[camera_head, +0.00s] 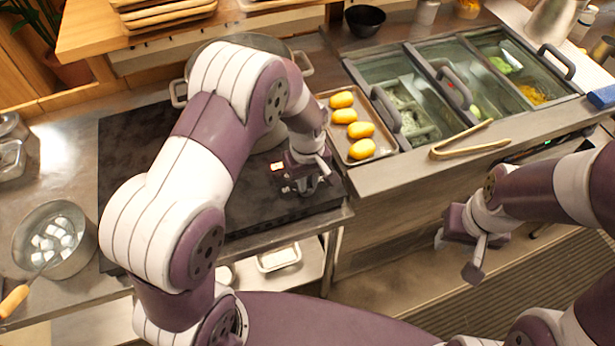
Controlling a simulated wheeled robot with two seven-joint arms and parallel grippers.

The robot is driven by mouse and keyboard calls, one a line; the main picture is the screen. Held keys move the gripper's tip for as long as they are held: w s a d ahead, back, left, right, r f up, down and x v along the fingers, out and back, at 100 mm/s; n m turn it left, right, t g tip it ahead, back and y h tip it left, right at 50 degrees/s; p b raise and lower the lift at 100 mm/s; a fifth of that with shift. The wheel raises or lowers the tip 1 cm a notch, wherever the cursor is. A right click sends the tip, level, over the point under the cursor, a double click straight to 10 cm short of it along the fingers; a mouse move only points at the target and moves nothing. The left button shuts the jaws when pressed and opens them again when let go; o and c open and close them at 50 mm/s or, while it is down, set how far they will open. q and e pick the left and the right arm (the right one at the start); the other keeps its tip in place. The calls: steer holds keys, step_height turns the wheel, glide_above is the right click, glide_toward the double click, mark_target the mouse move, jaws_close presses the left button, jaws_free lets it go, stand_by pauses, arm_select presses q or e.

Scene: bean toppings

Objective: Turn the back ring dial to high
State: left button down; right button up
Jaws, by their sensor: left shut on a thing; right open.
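The black stove top (125,150) lies on the counter at the left and centre, partly covered by my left arm. My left gripper (305,188) points down at the stove's right part, near its front edge. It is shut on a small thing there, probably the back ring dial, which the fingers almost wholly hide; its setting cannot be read. A large pot (180,93) stands at the back of the stove, mostly behind my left arm. My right gripper (458,257) is open and empty, in front of the counter at the right.
A tray (378,153) of several yellow potato-like items sits just right of the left gripper. Tongs (462,140) lie before lidded topping bins (430,75). A saucepan (85,252) with white cubes stands at the left. A black bowl (365,18) is at the back.

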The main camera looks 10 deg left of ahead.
arm_select(q)
steer(key=m, duration=0.3)
steer(key=shift+r+m+p, duration=0.1)
steer(key=shift+m+p, duration=0.2)
steer(key=m, duration=0.3)
steer(key=shift+a+m+p, duration=0.1)
steer(key=shift+m+p, duration=0.2)
steer(key=m, duration=0.3)
steer(key=shift+m, duration=0.3)
steer(key=shift+a+m+p, duration=0.1)
steer(key=shift+m+p, duration=0.25)
steer(key=shift+m, duration=1.15)
steer(key=shift+w, duration=0.1)
steer(key=c, duration=1.1)
jaws_free()
steer(key=shift+r, duration=0.4)
step_height(320, 180, up, 12)
steer(key=shift+f+b, duration=0.1)
steer(key=shift+b, duration=0.9)
